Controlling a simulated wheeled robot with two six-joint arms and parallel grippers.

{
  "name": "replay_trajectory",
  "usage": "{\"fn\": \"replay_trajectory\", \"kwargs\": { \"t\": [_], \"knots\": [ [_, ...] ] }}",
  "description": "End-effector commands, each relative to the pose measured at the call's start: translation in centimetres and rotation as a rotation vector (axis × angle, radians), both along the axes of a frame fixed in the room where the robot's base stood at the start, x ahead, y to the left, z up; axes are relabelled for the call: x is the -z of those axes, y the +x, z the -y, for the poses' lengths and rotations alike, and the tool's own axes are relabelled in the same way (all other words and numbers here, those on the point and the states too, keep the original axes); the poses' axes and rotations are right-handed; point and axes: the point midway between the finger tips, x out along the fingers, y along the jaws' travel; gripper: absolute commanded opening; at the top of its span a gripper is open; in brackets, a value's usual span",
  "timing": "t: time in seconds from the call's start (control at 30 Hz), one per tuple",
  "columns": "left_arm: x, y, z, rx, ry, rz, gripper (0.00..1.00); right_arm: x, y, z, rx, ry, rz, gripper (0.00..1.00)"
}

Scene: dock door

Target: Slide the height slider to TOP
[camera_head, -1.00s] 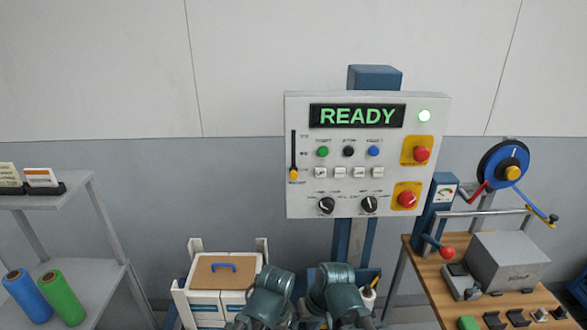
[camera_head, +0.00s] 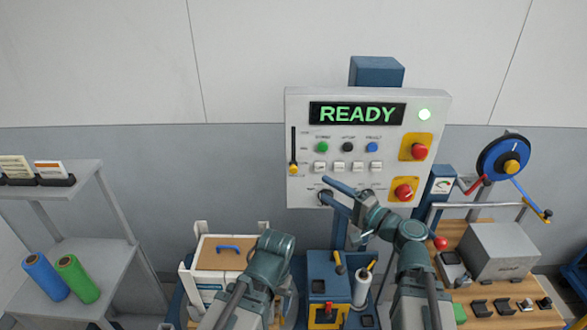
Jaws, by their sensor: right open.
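The height slider is a yellow knob (camera_head: 293,169) at the bottom of a black vertical slot on the left side of the white control panel (camera_head: 440,115). My right gripper (camera_head: 327,189) is open in front of the panel's lower part. Its blue fingers point left, to the right of and below the slider knob, apart from it. The fingers cover part of the two dark dials. My left arm (camera_head: 270,258) shows at the bottom centre, but its gripper is out of view.
The panel's display (camera_head: 357,115) reads READY, with buttons below it and two red stop buttons at the right. A box with a brown top (camera_head: 223,258) stands lower left. A wooden workbench (camera_head: 470,240) stands right, a grey shelf (camera_head: 85,200) left.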

Motion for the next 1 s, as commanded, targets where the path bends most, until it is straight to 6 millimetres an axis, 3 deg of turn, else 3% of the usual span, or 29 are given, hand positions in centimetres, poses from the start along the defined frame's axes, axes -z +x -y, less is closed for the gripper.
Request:
{"fn": "replay_trajectory", "kwargs": {
  "t": [0.6,1.0],
  "knots": [
    [0.0,0.0,0.0,0.000,0.000,0.000,0.89,0.0,7.9,-7.9,-0.005,-0.002,-0.001,0.61],
    [0.0,0.0,0.0,0.000,0.000,0.000,0.89,0.0,9.5,-9.6,-0.002,-0.002,-0.001,0.61]
  ]
}}
